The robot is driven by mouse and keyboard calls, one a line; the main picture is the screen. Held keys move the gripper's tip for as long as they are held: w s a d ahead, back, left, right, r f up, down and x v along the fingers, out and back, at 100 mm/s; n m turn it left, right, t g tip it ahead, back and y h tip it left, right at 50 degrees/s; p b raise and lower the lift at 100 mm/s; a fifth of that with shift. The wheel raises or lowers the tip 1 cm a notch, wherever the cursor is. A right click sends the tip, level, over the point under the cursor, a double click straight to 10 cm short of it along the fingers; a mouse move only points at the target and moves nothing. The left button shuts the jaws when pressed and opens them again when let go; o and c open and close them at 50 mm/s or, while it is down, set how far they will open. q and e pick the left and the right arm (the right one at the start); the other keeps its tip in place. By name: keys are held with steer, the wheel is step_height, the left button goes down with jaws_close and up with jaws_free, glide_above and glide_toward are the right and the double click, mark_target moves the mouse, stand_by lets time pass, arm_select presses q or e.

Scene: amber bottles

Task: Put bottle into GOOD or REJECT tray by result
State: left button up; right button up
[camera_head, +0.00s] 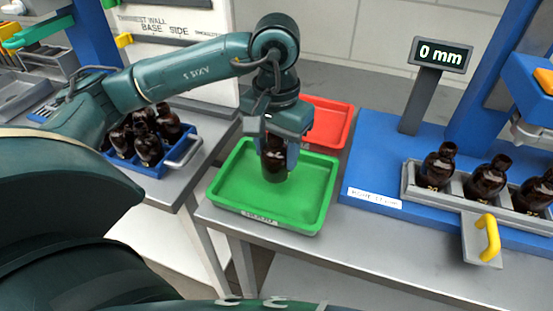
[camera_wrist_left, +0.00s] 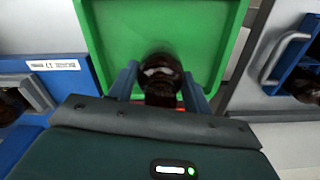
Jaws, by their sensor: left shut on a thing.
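My left gripper (camera_head: 274,150) is shut on an amber bottle (camera_head: 273,165), which is upright over the middle of the green tray (camera_head: 228,204). I cannot tell whether its base touches the tray floor. In the left wrist view the bottle (camera_wrist_left: 160,80) sits between the two blue fingers, with the green tray (camera_wrist_left: 112,25) behind it. The red tray (camera_head: 330,118) is behind the green one, partly hidden by my gripper. The green tray's front label is too small to read. My right gripper is not in view.
A blue crate (camera_head: 152,168) of several amber bottles stands at the left. At the right, a blue station (camera_head: 385,165) holds amber bottles in a grey holder (camera_head: 410,182) with a yellow handle (camera_head: 488,237). A display (camera_head: 441,54) reads 0 mm. The green tray shows no other bottle.

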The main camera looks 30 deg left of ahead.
mark_target(276, 162)
arm_select(q)
step_height(276, 162, down, 3)
steer(key=shift+f, duration=0.1)
steer(key=o, duration=0.5)
steer(key=shift+f, duration=0.15)
steer(key=o, duration=0.5)
steer(key=shift+r, duration=0.7)
step_height(276, 162, up, 10)
steer(key=shift+r, duration=0.55)
